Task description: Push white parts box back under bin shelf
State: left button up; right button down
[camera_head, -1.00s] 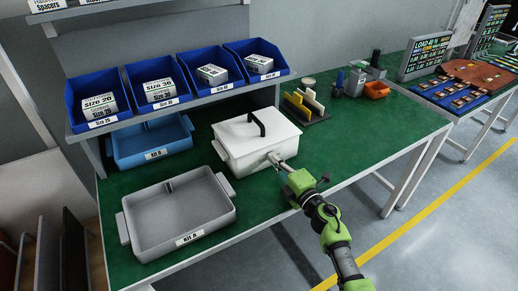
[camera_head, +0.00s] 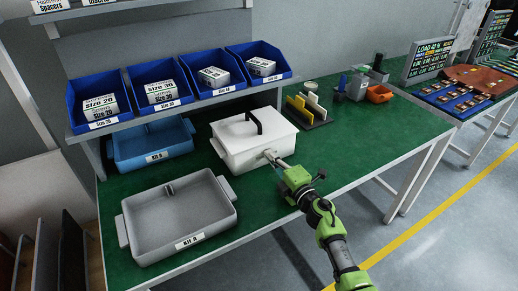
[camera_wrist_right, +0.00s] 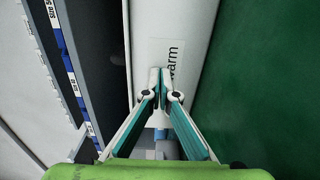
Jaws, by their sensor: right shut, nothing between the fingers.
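The white parts box (camera_head: 240,140), with a lid and a black handle, stands on the green bench top in front of the bin shelf (camera_head: 180,112), at the shelf's right end. My right gripper (camera_head: 271,156) is shut and empty at the box's front right side. In the right wrist view the white box wall (camera_wrist_right: 180,25) carries a label partly reading "warm", and the shut fingertips (camera_wrist_right: 160,75) are at this wall, by the label. I cannot tell whether they touch it. My left gripper is not in view.
A blue Kit B tray (camera_head: 150,160) stands left of the box, partly under the shelf. A grey Kit A tray (camera_head: 180,222) lies in front. Blue bins (camera_head: 165,82) line the shelf. A rack with yellow and white plates (camera_head: 307,108) and an orange bin (camera_head: 379,94) stand to the right.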

jog(key=shift+w+a+b, duration=0.25)
jog(key=shift+w+b, duration=0.15)
jog(key=shift+b+x, duration=0.45)
jog(key=shift+x, duration=0.35)
jog(key=shift+w+a+f+b, duration=0.1)
jog(key=shift+w+a+b, duration=0.25)
jog(key=shift+w+b, duration=0.25)
jog(key=shift+b+x, duration=1.4)
jog(key=shift+x, duration=0.55)
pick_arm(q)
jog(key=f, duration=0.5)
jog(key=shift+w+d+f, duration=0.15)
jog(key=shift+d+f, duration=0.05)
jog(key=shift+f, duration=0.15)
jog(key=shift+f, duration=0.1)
pick_arm(e)
jog(key=shift+w, duration=0.1)
